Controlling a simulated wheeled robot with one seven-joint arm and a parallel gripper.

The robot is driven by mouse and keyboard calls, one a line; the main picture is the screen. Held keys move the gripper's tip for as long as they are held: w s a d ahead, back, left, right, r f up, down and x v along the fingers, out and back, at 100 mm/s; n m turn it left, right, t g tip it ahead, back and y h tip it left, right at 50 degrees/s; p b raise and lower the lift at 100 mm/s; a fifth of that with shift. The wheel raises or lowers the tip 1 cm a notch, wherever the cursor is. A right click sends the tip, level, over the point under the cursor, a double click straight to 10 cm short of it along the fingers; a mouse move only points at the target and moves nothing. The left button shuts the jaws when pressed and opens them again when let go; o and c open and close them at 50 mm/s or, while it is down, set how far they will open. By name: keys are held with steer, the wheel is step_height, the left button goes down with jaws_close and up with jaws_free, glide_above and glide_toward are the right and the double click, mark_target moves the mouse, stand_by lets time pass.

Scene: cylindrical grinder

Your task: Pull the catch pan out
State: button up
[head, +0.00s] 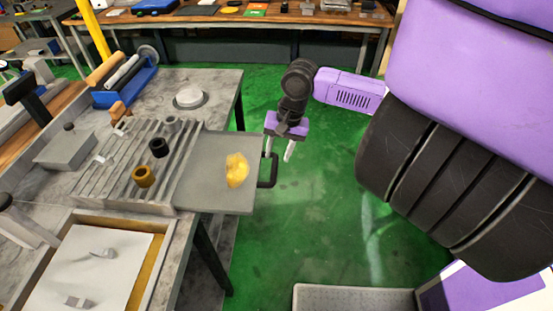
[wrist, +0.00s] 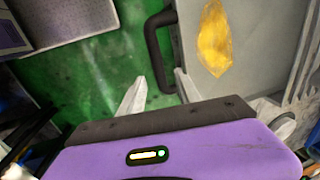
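The catch pan (head: 215,192) is a flat grey pan with a yellow patch (head: 237,170) on it. It sticks out past the table's right edge, beside the ridged grey plate. Its dark U-shaped handle (head: 270,172) is on its right side. My gripper (head: 279,153) points down close to the handle, with its two pale fingers apart. In the wrist view, the handle (wrist: 153,38) lies ahead of the gap between my fingertips (wrist: 160,78), and its near end is by the right finger. I cannot tell whether a finger touches the handle. The pan (wrist: 198,75) shows on the right there.
The ridged plate (head: 108,178) carries a black ring (head: 159,148) and a brass ring (head: 143,177). A white round part (head: 189,97) and a blue rack (head: 128,88) stand behind. A grey mat (head: 350,298) lies at the bottom. The green floor (head: 315,210) right of the pan is clear.

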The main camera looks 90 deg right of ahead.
steer(key=r, duration=0.2)
steer(key=s+r, duration=0.1)
steer(key=r, duration=0.1)
steer(key=shift+r, duration=0.2)
stand_by(0.4)
